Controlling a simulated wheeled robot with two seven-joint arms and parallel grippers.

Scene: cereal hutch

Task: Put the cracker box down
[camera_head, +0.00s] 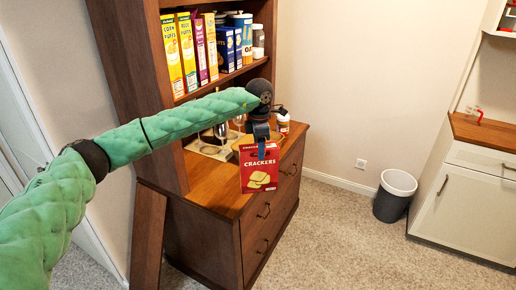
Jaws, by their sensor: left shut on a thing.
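A red cracker box (259,178) with "CRACKERS" on its front hangs upright in my left gripper (261,150). My left arm comes in from the left in a green padded sleeve. The gripper is shut on the top of the box. The box shows in front of the wooden hutch's counter (212,190), over its right part and the drawer front. I cannot tell how far its bottom is from the counter. My right gripper is not in view.
Several cereal boxes (187,50) stand on the hutch shelf above. Glasses on a tray (208,151) and a jar (283,124) stand behind the gripper on the counter. A grey bin (393,198) stands on the carpet at right.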

